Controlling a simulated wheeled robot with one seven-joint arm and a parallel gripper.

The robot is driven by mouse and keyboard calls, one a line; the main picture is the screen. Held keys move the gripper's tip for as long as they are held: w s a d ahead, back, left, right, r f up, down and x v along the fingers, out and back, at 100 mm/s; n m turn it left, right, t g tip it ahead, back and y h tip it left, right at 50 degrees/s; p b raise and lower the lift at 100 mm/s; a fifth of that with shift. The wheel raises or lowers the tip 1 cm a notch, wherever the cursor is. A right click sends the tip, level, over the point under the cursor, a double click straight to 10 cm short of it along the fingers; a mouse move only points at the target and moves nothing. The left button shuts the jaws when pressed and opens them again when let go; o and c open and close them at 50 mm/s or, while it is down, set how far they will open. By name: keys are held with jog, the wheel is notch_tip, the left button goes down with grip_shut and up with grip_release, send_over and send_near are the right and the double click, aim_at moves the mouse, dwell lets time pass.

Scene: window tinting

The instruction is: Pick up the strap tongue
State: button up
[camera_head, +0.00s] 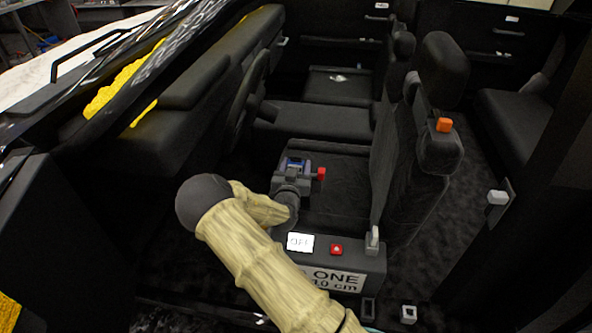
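My gripper (293,165) is low over the near seat's cushion (343,190), at the end of my tan arm. Its fingers are small here and partly hidden by its own body, so I cannot tell whether they are open or shut. A small red block (321,173) shows just right of the gripper; whether they touch is unclear. I cannot surely pick out the strap tongue. A pale grey piece (497,197) on the right pillar and an upright pale piece (374,238) beside the seat both look like belt fittings.
A dark box (372,262) with a white OFF label (300,242) and a red button (336,249) stands below the seat. The steering wheel (245,100) is behind left.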

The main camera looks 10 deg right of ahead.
jog(key=c, duration=0.6)
notch_tip(320, 180, up, 10)
jog(key=shift+r+p, duration=0.1)
jog(key=shift+p, duration=0.7)
jog(key=shift+d, duration=0.1)
dwell(0.4)
